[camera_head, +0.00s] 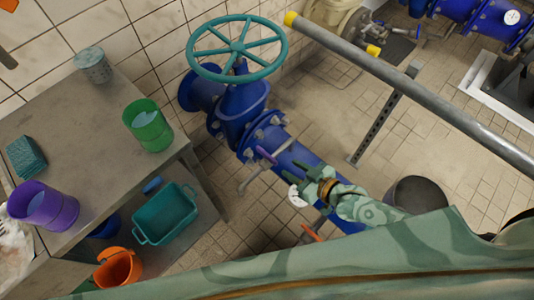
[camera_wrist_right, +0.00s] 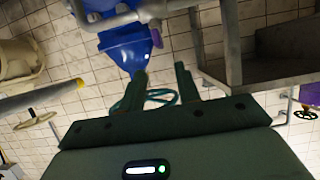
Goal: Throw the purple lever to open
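My left gripper is in neither view.
A teal handwheel (camera_head: 237,48) tops the blue valve. A grey table (camera_head: 90,130) at left carries a green cup (camera_head: 149,126) and a purple cup (camera_head: 44,205). A grey rail (camera_head: 420,92) crosses the right side. A dark bucket (camera_head: 416,192) stands near my right arm.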

